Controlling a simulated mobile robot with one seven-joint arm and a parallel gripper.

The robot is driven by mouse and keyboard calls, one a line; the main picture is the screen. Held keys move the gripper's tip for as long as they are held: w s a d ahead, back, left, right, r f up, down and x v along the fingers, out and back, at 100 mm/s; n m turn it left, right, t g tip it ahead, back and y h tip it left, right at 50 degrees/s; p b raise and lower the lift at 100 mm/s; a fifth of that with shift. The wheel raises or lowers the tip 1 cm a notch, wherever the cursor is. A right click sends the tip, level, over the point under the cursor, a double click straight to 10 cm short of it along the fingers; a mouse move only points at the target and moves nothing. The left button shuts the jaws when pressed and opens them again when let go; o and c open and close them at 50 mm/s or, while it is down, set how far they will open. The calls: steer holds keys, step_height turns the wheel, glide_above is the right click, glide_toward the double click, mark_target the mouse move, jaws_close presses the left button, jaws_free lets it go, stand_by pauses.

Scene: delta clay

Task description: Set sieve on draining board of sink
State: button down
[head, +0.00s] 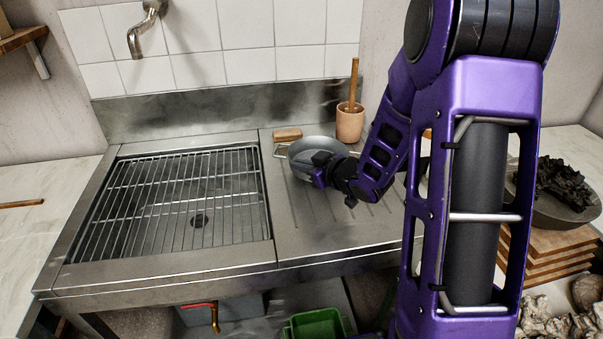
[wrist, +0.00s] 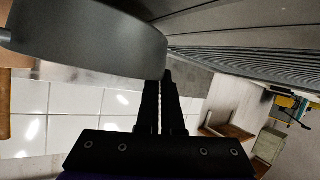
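The sieve (head: 312,152) is a grey round bowl with a wire loop at its left, over the back of the ribbed draining board (head: 345,228), right of the sink basin. I cannot tell whether it rests on the board or is just above it. My gripper (head: 322,168) is at the front of the sieve, partly covering it. In the wrist view the sieve (wrist: 85,40) fills the upper left, and my fingers (wrist: 165,85) are close together at its edge, seemingly pinching the rim. The contact itself is partly hidden.
A wire rack (head: 180,195) covers the sink basin. A wooden block (head: 287,134) and a terracotta pot (head: 350,122) with a wooden stick stand behind the sieve. The tap (head: 140,35) hangs above the basin. The front of the draining board is clear.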

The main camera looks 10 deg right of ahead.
steer(key=shift+f, duration=0.75)
steer(key=shift+f, duration=0.1)
steer(key=c, duration=1.1)
jaws_free()
steer(key=shift+s, duration=0.1)
steer(key=p+v, duration=0.2)
steer(key=v, duration=1)
